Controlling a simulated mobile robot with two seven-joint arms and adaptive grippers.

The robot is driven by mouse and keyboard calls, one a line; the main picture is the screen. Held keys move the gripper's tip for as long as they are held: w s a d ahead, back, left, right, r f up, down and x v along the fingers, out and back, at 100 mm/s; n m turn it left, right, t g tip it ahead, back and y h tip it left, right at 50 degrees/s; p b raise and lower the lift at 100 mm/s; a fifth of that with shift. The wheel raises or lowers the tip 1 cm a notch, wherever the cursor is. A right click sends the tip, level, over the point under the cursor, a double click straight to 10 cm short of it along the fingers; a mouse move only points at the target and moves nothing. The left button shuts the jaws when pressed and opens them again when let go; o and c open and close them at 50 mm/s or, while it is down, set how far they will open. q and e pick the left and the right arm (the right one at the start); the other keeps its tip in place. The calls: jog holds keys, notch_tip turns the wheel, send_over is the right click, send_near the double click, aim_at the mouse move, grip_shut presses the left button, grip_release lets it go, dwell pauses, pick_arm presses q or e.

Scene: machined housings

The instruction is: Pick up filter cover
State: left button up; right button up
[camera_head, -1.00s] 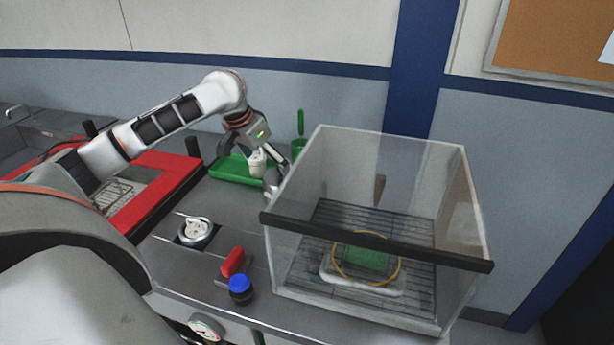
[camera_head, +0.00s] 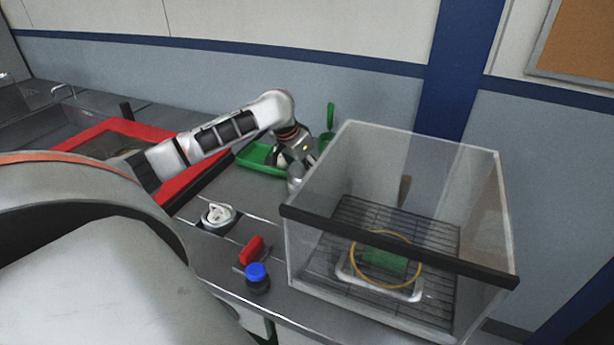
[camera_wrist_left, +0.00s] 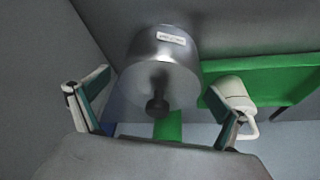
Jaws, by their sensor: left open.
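A grey metal cylinder with a small label and a dark knob, which looks like the filter cover (camera_wrist_left: 165,65), is in the upper middle of the left wrist view. In the head view its grey body (camera_head: 295,182) stands beside the clear box, partly hidden by my gripper. My left gripper (camera_head: 301,163) is at the cylinder's upper part. Its open fingers show in the left wrist view (camera_wrist_left: 158,88), one on each side of the cylinder. I cannot tell whether they touch it. My right gripper is not in view.
A clear-walled box (camera_head: 470,190) with a dark top bar stands close right of the cylinder. A green tray (camera_head: 252,156) and white jug (camera_wrist_left: 240,98) are nearby. A round metal fitting (camera_head: 217,217), red handle (camera_head: 251,250) and blue-topped knob (camera_head: 257,272) are at the front.

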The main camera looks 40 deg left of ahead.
pick_arm(q)
jog(key=shift+r, duration=0.1)
jog(key=c, duration=1.4)
